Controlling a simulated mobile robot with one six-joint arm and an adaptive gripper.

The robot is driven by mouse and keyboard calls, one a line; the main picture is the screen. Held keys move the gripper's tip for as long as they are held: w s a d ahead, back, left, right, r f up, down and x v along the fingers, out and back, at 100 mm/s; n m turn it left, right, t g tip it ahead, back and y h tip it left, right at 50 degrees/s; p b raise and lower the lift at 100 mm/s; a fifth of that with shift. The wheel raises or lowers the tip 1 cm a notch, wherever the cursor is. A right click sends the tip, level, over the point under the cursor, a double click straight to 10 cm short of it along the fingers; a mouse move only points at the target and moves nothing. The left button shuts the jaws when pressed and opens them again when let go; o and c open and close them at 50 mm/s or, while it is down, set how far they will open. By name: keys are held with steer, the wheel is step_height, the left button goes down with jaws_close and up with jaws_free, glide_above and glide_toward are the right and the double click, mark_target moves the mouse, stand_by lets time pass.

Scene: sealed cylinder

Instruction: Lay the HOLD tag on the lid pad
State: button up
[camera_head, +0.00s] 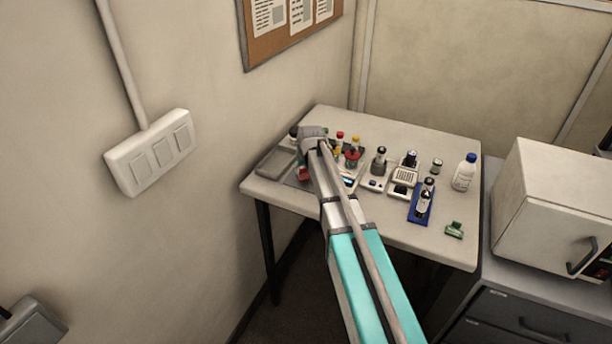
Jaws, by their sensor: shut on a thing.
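My gripper (305,162) is over the left part of the table, pointing down and mostly hidden by my own wrist and arm. It is shut on a small red thing (304,174), which looks like the HOLD tag; no lettering can be read. The red thing shows just left of my arm, low over the grey tray area; whether it touches anything below is unclear. I cannot make out the lid pad or the sealed cylinder for certain; my arm covers part of the table there.
The table (400,235) holds a grey tray (272,163) at left, several small bottles, a white keypad device (404,177), a bottle on a blue tray (422,212), a white bottle with blue cap (465,172) and a green item (454,229). A white cabinet (550,205) stands right. The front strip is clear.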

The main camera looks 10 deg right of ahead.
steer(key=shift+f+b, duration=0.35)
steer(key=shift+f, duration=0.3)
steer(key=shift+f, duration=0.1)
steer(key=o, duration=0.8)
steer(key=p+v, duration=1.1)
steer(key=v, duration=0.1)
stand_by(0.3)
stand_by(0.7)
